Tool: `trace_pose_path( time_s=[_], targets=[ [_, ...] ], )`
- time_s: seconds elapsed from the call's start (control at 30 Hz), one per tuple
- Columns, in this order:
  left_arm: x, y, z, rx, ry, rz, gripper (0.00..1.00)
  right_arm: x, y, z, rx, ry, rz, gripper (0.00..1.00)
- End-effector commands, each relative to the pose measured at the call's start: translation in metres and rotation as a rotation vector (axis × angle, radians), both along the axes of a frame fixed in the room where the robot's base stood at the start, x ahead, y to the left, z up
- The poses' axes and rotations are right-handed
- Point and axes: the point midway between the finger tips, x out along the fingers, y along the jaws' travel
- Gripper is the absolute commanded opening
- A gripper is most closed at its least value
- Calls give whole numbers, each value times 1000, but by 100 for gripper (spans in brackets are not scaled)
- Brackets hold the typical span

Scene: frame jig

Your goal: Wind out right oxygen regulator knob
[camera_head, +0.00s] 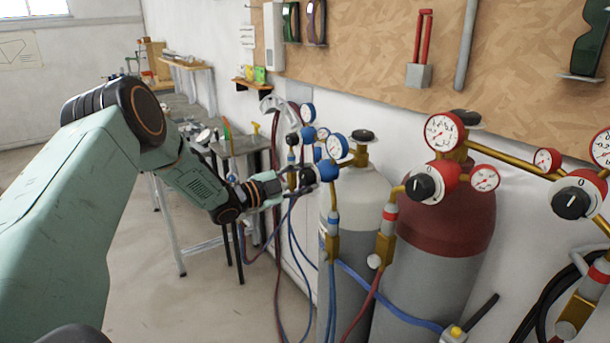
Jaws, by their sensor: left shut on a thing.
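The nearer blue oxygen regulator (328,171) sits on the grey cylinder with a pale top (358,192). It has a blue-rimmed gauge (337,146) above it and a black knob (307,177) on its left side. My left gripper (295,183) reaches in from the left and is shut on this black knob, its fingers partly hiding it. Another blue-marked regulator (307,135) shows behind, farther off and smaller. My right gripper is not in view.
A red-topped cylinder (437,215) with a red regulator (432,182) stands close on the right. Another red regulator (580,194) is at the right edge. Hoses (290,250) hang below my left gripper. A workbench (235,146) stands behind. Floor at lower left is clear.

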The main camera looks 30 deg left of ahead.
Motion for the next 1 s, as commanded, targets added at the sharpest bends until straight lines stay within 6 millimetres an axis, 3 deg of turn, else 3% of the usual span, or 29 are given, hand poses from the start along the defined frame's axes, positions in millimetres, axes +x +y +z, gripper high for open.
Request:
trace_pose_path(
  time_s=[0.4, 1.0],
  targets=[
    [1, 1, 1, -231, 93, 3, 7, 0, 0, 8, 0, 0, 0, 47],
    [0, 1, 1, -291, 118, 2, 7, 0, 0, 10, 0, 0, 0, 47]
  ],
)
